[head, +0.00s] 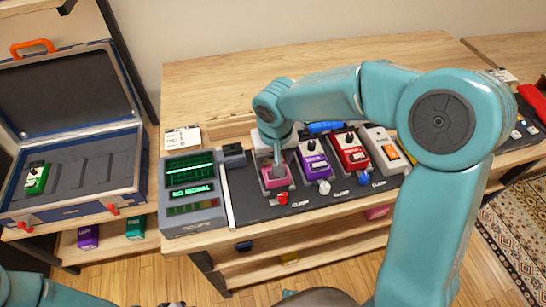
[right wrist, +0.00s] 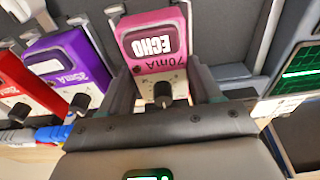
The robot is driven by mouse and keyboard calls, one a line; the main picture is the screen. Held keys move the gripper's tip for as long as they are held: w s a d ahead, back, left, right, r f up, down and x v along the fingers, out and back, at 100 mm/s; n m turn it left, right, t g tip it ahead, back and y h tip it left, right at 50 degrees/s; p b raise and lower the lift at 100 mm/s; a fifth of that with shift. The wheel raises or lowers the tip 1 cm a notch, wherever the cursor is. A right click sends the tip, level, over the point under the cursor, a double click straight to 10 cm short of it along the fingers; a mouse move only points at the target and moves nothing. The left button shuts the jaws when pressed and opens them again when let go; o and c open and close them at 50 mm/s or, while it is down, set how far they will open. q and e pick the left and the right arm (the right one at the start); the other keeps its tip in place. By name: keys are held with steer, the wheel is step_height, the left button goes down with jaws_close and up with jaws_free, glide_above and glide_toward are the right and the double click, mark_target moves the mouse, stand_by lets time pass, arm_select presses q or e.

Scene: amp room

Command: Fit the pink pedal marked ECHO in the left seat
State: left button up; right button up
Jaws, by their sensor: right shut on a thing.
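The pink pedal marked ECHO (head: 276,177) is at the left end of the dark pedalboard (head: 247,199), over the left seat beside the scope. In the right wrist view the pedal (right wrist: 155,45) shows its ECHO and 70mA labels and a black knob. My right gripper (head: 277,160) is shut on it, with a finger along each side (right wrist: 165,90). I cannot tell whether the pedal rests fully down in the seat, since its underside is hidden. My left arm shows only at the bottom left edge, and its jaws cannot be made out.
A purple pedal (head: 313,160) and a red pedal (head: 351,153) stand to the right, then a white one (head: 381,148). An open case (head: 75,211) holds a green pedal (head: 36,178). Blue plugs (head: 325,127) lie behind the pedals.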

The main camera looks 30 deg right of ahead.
steer(key=shift+f, duration=0.1)
stand_by(0.3)
steer(key=o, duration=1.6)
steer(key=shift+r+p, duration=2.45)
steer(key=shift+r, duration=1.1)
steer(key=shift+s, duration=0.1)
